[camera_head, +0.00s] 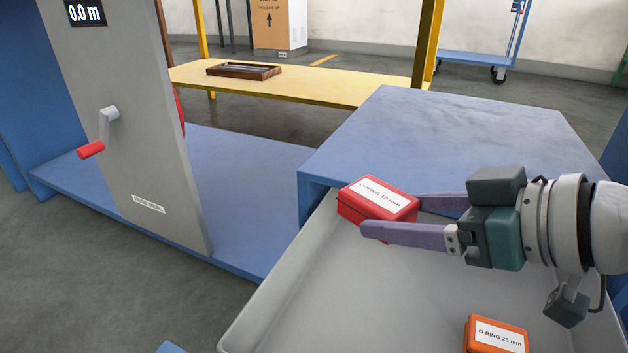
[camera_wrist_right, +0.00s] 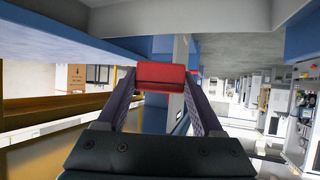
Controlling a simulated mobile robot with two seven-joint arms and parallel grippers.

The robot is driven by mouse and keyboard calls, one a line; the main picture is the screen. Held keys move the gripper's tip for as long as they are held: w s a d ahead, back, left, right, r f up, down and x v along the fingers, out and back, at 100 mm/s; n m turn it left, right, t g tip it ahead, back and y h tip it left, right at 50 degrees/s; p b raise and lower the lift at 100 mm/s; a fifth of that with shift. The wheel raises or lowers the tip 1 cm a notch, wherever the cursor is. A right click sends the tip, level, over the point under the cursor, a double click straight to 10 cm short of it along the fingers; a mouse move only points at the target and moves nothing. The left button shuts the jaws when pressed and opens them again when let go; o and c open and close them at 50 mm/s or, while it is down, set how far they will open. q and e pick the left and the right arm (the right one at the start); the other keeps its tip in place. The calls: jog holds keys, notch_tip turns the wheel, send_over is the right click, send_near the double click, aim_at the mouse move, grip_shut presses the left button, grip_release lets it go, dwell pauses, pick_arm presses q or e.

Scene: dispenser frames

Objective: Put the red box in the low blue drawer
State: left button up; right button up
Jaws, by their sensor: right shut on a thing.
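The red box (camera_head: 377,200) has a white label that starts with "O-RING". My right gripper (camera_head: 392,214) comes in from the right and is shut on it, with one purple finger on each side. In the right wrist view the red box (camera_wrist_right: 162,75) sits between the fingertips. The drawer (camera_head: 330,290) is open, with a grey inside, in front of the blue cabinet (camera_head: 440,130). The box is over the drawer's far left corner, near the cabinet's front edge; its exact height is hard to tell. My left gripper is not in view.
An orange box (camera_head: 497,337) labelled "O-RING 25 mm" lies in the drawer at the lower right. The middle of the drawer is bare. A grey panel (camera_head: 125,130) with a red-handled crank (camera_head: 98,140) stands at the left. A yellow bench (camera_head: 300,88) holds a dark tray (camera_head: 244,70).

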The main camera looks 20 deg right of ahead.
jog(key=b, duration=1)
send_over(382, 328)
notch_tip(382, 328, down, 14)
jog(key=shift+f, duration=0.1)
notch_tip(382, 328, down, 4)
jog(key=b, duration=0.3)
jog(key=shift+r, duration=0.2)
jog(key=shift+f, duration=0.2)
jog(key=o, duration=1.4)
jog(key=shift+o, duration=0.2)
